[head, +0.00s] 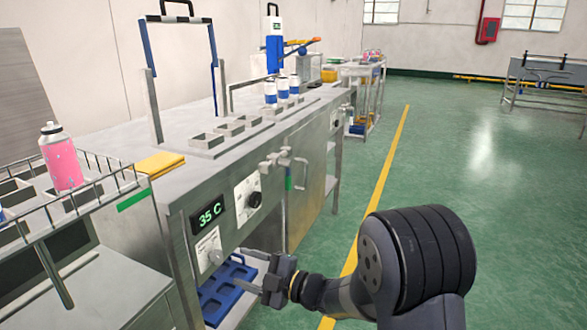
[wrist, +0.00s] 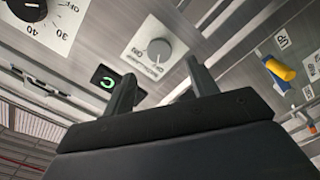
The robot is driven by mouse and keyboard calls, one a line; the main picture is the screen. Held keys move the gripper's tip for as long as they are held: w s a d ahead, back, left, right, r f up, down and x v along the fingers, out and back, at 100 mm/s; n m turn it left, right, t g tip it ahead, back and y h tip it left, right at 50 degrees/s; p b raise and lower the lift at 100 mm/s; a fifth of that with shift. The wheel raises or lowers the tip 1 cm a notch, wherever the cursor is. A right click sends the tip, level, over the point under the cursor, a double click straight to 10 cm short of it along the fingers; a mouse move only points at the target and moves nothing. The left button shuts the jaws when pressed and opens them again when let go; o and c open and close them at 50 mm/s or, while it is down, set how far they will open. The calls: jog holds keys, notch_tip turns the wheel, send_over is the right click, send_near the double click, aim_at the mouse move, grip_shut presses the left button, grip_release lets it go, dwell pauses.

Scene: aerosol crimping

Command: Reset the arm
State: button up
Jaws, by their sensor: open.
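My gripper (head: 258,272) is low in front of the metal workbench (head: 285,185), near a blue tray (head: 228,290) in the opening under the control panel. Its two dark fingers stand apart with nothing between them, and they also show in the wrist view (wrist: 155,92). Past the fingertips, the wrist view shows a grey knob (wrist: 158,50) on a white plate. Whether my fingers touch the panel cannot be told.
A wire basket (head: 75,205) with a pink bottle (head: 63,160) stands at the left. Blue and white cans (head: 283,88) stand on the bench beside empty square wells (head: 230,128). Green floor (head: 440,160) is clear to the right.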

aim_at(219, 259)
jog(key=b+x, duration=0.1)
jog(key=x, duration=0.5)
jog(key=shift+a+f, duration=0.1)
jog(key=shift+w+a, duration=0.15)
jog(key=shift+a, duration=0.2)
